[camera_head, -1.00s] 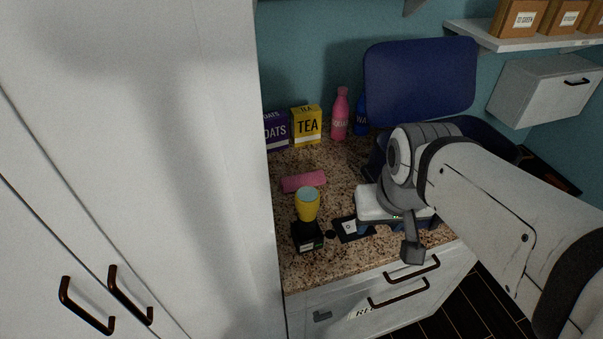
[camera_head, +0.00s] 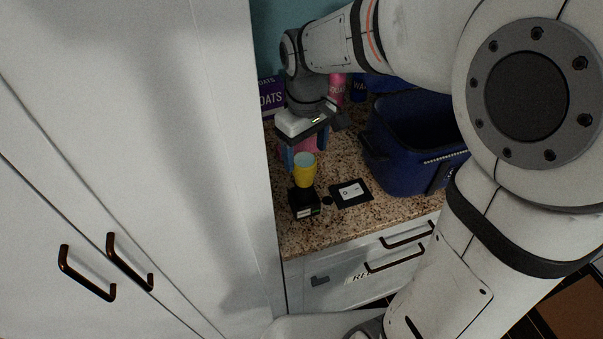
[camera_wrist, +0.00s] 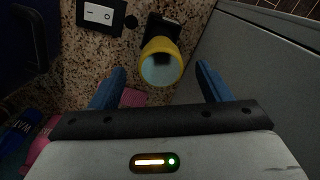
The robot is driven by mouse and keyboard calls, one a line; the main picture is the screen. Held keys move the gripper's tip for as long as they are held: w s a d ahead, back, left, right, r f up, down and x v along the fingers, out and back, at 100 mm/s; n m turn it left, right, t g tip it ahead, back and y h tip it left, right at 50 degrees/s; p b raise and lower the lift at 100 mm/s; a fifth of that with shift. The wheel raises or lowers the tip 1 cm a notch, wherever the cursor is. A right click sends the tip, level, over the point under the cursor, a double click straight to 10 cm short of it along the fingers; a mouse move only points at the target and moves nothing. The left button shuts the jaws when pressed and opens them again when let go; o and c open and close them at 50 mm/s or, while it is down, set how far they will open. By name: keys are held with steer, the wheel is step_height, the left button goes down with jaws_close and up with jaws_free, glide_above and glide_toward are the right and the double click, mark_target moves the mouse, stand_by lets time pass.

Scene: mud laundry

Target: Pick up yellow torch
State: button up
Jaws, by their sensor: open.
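The yellow torch (camera_head: 305,172) stands upright on the granite counter, its pale round lens facing up. Its black base (camera_head: 304,202) is below the yellow head. In the wrist view the torch (camera_wrist: 161,62) shows just beyond the fingertips, roughly between them and slightly towards the top. My gripper (camera_head: 304,158) is open, with its blue fingers behind the torch in the head view. In the wrist view the two fingers of my gripper (camera_wrist: 162,78) are apart with nothing held between them.
A pink cloth (camera_wrist: 133,97) lies near the fingers. A blue bin (camera_head: 408,150) stands at the right. A tall white cabinet (camera_head: 140,150) closes off the left. The front counter (camera_head: 330,230) is clear.

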mark_target(304, 160)
step_height(304, 160, down, 4)
steer(key=shift+w+a+f+p, duration=0.1)
steer(key=shift+a+f+p, duration=0.05)
steer(key=shift+p, duration=0.2)
steer(key=shift+c, duration=0.2)
